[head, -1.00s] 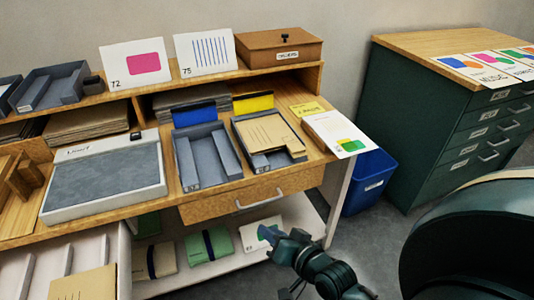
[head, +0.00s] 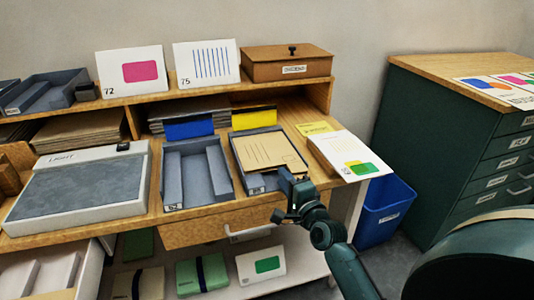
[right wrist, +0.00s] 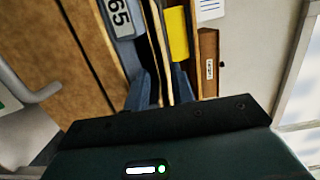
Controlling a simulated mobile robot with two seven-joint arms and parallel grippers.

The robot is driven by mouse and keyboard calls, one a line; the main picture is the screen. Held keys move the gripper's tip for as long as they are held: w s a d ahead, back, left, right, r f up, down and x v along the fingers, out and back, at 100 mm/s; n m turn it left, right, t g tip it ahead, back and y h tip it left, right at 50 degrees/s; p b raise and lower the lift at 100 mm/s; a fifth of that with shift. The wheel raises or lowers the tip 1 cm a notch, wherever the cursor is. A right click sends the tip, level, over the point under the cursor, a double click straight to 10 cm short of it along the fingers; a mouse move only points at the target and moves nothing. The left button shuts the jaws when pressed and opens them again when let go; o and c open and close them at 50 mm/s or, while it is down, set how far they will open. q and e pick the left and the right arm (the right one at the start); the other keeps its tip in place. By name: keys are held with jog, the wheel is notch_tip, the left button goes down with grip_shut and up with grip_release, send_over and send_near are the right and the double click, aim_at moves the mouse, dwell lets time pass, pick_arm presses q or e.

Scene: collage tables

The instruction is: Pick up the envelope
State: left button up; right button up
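The tan envelope (head: 268,150), with thin lines printed on it, lies in the grey tray (head: 236,160) with the yellow tab, on the desk's right part. My right gripper (head: 290,182) is at that tray's front right corner, close to the envelope's near edge. In the right wrist view the blue-grey fingers (right wrist: 161,88) stand apart, with thin tan edges showing between them. A tray label reading 65 (right wrist: 119,17) is beside them. Whether the fingers touch the envelope is not clear. My left gripper is not in view.
An empty grey tray (head: 168,180) with a blue tab stands to the left. A white card stack (head: 330,150) lies just right of the gripper. A drawer handle (head: 240,232) sticks out below. A blue bin (head: 385,208) and a green cabinet (head: 425,140) stand right.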

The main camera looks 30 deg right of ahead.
aim_at(268, 156)
jog(key=w, duration=0.5)
jog(key=shift+d+f+b, duration=0.1)
jog(key=shift+d+b, duration=0.25)
jog(key=shift+d, duration=0.05)
jog(key=shift+c, duration=0.4)
grip_shut()
